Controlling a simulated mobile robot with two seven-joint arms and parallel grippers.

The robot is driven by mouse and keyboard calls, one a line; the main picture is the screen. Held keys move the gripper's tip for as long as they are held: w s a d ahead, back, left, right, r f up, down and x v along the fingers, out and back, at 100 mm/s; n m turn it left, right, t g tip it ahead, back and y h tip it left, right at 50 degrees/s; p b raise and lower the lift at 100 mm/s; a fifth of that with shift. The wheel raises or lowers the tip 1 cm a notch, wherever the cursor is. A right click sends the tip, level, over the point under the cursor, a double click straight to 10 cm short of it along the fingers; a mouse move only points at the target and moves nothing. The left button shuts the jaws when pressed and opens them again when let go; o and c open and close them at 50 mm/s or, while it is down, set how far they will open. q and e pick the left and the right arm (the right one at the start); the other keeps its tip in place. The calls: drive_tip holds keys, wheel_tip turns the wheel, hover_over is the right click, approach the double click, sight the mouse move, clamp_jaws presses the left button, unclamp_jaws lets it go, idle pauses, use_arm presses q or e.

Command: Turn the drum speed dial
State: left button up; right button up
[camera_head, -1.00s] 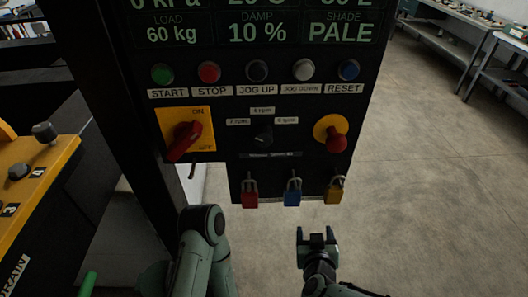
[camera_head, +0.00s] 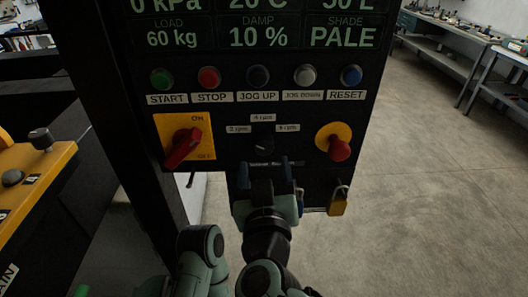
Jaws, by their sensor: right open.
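The drum speed dial (camera_head: 263,143) is a small black knob on the lower part of the black control panel (camera_head: 225,110), with small white rpm labels above and at both sides. My right gripper (camera_head: 263,173) is open and empty. In the picture its fingertips lie just below the dial, one to each side of it; contact does not show. The gripper hides most of the dial's name plate and the red and blue padlocks. My left gripper is not in view.
A red switch (camera_head: 183,148) on a yellow plate is left of the dial, and a red knob (camera_head: 339,149) on yellow is at the right. Push buttons run above. A brass padlock (camera_head: 338,204) hangs lower right. Open floor (camera_head: 430,190) lies to the right.

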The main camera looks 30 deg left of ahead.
sight(264, 149)
drive_tip(key=x, duration=0.5)
drive_tip(key=shift+w+a, duration=0.2)
drive_tip(key=shift+w, duration=0.15)
drive_tip(key=c, duration=1.1)
